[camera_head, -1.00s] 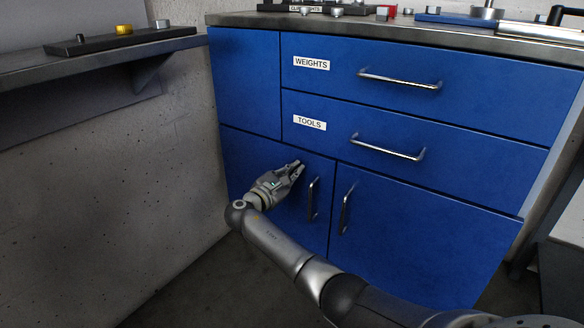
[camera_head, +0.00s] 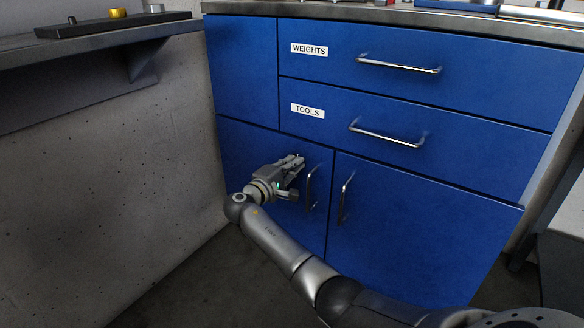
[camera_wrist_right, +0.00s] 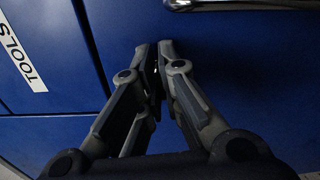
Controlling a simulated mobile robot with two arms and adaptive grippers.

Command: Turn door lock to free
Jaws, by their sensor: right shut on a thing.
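The lower left door (camera_head: 262,152) of the blue cabinet is closed, with an upright bar handle (camera_head: 312,188). My right gripper (camera_head: 299,160) is at this door, left of the handle and near its upper end. In the right wrist view the fingertips (camera_wrist_right: 153,62) are close together against the blue door front, with a bar handle (camera_wrist_right: 235,4) at the top edge. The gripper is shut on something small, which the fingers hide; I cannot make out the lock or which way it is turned. My left gripper is not in view.
The lower right door has its own handle (camera_head: 346,197). Above are the closed drawers labelled WEIGHTS (camera_head: 309,49) and TOOLS (camera_head: 307,110), with protruding handles. A concrete wall (camera_head: 120,200) and a shelf (camera_head: 120,38) stand to the left.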

